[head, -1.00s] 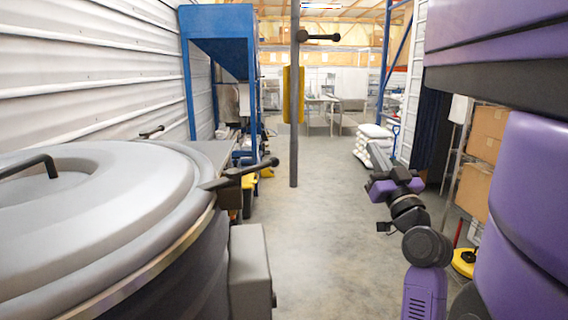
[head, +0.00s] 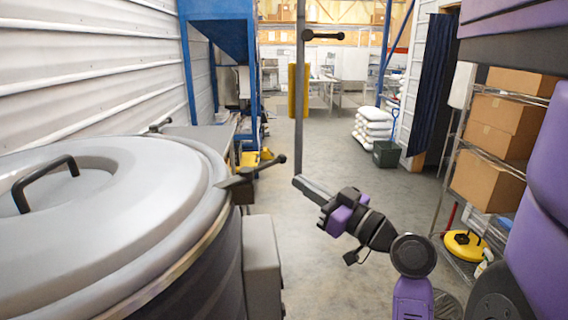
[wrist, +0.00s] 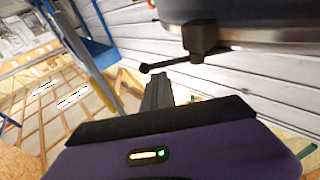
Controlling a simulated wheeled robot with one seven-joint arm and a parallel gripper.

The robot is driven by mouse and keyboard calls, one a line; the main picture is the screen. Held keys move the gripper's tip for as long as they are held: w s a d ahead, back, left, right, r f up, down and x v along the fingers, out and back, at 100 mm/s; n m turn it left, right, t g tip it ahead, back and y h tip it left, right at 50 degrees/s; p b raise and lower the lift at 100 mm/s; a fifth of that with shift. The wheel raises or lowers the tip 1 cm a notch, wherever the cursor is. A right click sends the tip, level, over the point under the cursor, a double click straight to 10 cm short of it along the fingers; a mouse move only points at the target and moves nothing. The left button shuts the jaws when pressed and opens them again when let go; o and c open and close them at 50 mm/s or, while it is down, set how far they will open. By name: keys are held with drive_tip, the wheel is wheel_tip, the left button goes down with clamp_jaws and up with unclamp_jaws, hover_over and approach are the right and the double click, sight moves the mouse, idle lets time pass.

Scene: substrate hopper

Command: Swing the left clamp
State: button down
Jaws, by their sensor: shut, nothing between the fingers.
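A large round vessel has a grey lid (head: 130,185) with a dark loop handle. A dark clamp lever (head: 250,173) with a ball end sits on the lid's right rim. A second clamp (head: 160,125) shows at the lid's far edge. I cannot tell which one is the left clamp. My gripper (head: 299,182) is shut and empty, just right of the near clamp's ball end, apart from it in the head view. In the wrist view, a clamp lever (wrist: 170,64) and its block (wrist: 200,38) lie just beyond my shut fingers (wrist: 157,92).
A grey box (head: 262,265) is fixed to the vessel's right side. A thin post (head: 299,100) with a handle stands beyond the clamp. A blue hopper frame (head: 190,80) is behind. Shelving with cartons (head: 490,145) stands right. The middle floor is clear.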

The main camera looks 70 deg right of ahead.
sight(274, 163)
drive_tip(key=p+x, duration=0.1)
drive_tip(key=x, duration=0.1)
drive_tip(key=p+x, duration=0.1)
drive_tip(key=x, duration=0.1)
drive_tip(key=shift+w+d+r, duration=0.15)
drive_tip(key=shift+w+r, duration=0.1)
drive_tip(key=shift+w, duration=0.05)
drive_tip(key=shift+p+x, duration=0.5)
drive_tip(key=shift+x, duration=0.4)
drive_tip(key=shift+d+f+b, duration=0.15)
drive_tip(key=shift+f+b, duration=0.15)
drive_tip(key=shift+b, duration=0.25)
drive_tip(key=w+d+n+y+b, duration=0.2)
drive_tip(key=w+n+y+b, duration=0.5)
drive_tip(key=y+b, duration=0.8)
drive_tip(key=shift+d+n+y+b, duration=0.35)
drive_tip(key=shift+n+b, duration=0.75)
drive_tip(key=shift+b, duration=0.85)
drive_tip(key=shift+w+r, duration=0.1)
drive_tip(key=shift+w, duration=0.05)
